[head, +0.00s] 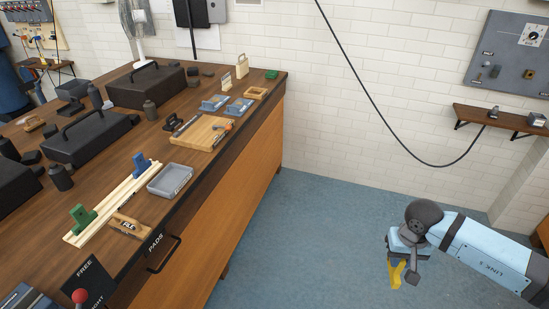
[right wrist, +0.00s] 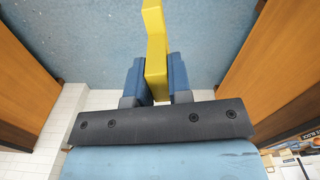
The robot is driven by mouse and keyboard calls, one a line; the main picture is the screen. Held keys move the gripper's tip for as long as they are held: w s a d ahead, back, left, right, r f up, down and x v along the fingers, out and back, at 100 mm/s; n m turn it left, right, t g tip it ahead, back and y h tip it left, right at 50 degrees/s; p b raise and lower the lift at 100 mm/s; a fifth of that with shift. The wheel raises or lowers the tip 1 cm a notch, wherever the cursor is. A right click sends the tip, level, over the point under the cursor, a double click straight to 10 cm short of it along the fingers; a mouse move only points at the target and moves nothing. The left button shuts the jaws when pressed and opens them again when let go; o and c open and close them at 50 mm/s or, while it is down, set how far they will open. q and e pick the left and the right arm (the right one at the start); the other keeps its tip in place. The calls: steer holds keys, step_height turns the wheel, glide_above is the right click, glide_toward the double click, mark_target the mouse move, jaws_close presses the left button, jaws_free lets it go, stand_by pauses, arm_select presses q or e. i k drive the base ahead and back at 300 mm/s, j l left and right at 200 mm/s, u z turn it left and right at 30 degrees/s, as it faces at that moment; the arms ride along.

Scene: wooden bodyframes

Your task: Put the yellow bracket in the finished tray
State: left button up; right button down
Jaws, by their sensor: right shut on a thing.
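My right gripper (head: 400,262) is shut on the yellow bracket (head: 396,276), over the blue floor to the right of the bench. In the right wrist view the bracket (right wrist: 155,45) stands upright between the two blue fingers of the gripper (right wrist: 155,78), and its far end runs out of the picture. A shallow grey tray (head: 170,180) sits near the bench's front edge; I cannot read a label that says it is the finished tray. My left gripper is out of view.
The wooden bench (head: 240,150) fills the left, well apart from my right gripper. It carries black toolboxes (head: 147,84), a pale rail with green and blue clamps (head: 113,203), and a wooden board (head: 201,133). The floor (head: 320,235) between is clear. A wall shelf (head: 500,120) is at right.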

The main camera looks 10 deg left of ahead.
mark_target(173, 182)
steer(key=i+l+u, duration=0.1)
steer(key=u, duration=0.35)
steer(key=i+l+u, duration=0.2)
steer(key=u, duration=0.3)
steer(key=l+u, duration=0.2)
steer(key=u, duration=0.25)
steer(key=i+l+u, duration=0.15)
steer(key=l+u, duration=0.15)
steer(key=u, duration=0.2)
steer(key=l+u, duration=0.25)
steer(key=u, duration=0.2)
